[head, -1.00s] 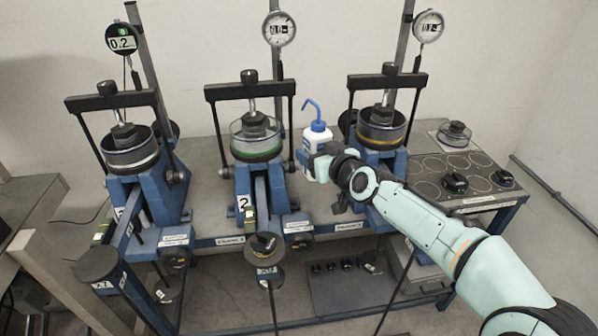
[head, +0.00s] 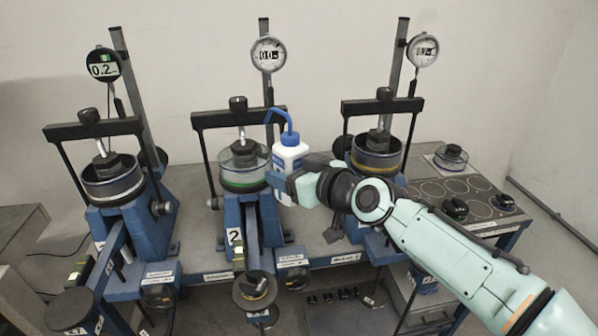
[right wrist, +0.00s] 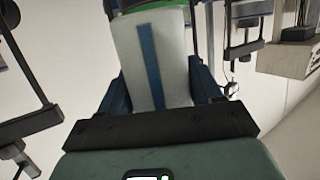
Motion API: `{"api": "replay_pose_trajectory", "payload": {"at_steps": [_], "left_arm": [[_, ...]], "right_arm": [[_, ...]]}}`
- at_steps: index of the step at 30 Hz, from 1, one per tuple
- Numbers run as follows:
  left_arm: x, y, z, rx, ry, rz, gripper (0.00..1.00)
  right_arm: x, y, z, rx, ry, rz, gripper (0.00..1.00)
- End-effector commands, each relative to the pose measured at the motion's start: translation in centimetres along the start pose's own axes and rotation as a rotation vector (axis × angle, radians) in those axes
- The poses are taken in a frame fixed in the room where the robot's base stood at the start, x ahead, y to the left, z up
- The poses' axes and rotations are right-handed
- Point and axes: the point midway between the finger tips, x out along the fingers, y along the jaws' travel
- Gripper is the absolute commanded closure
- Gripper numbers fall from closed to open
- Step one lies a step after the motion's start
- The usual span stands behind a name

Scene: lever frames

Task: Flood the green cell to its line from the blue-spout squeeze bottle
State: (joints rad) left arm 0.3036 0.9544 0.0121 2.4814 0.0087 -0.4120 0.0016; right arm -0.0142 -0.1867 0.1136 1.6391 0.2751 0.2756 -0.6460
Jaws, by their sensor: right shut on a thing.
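The green cell (head: 244,182) is a clear cup with a green band on the middle blue frame, numbered 2. A black cap and loading yoke sit over it. The white squeeze bottle (head: 290,157) with a blue cap and bent blue spout (head: 283,113) is upright just right of the cell. Its spout tip points left and appears near the cell's upper right rim; I cannot tell whether it is over the opening. My right gripper (head: 287,188) is shut on the bottle's lower body. In the right wrist view, the bottle (right wrist: 152,60) shows a blue stripe between the fingers. The cell's liquid level is unclear.
Similar frames stand left (head: 113,185) and right, the right cell (head: 376,160) with an amber band close behind my wrist. Dial gauges (head: 268,54) and upright posts rise behind. A marked plate (head: 450,185) at the right holds a spare cell (head: 451,157) and black parts.

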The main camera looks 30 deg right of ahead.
Motion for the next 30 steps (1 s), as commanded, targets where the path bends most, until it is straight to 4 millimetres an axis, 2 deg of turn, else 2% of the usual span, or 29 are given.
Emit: {"api": "replay_pose_trajectory", "payload": {"at_steps": [12,30], "left_arm": [[-1.0,0.1,0.7,-0.002,-0.019,-0.004,0.04],[-1.0,0.1,0.7,-0.002,-0.021,-0.005,0.04]], "right_arm": [[3.6,0.0,-0.6,0.001,0.002,0.0,0.53],[4.3,0.1,-0.5,0.0,0.003,0.001,0.53]]}}
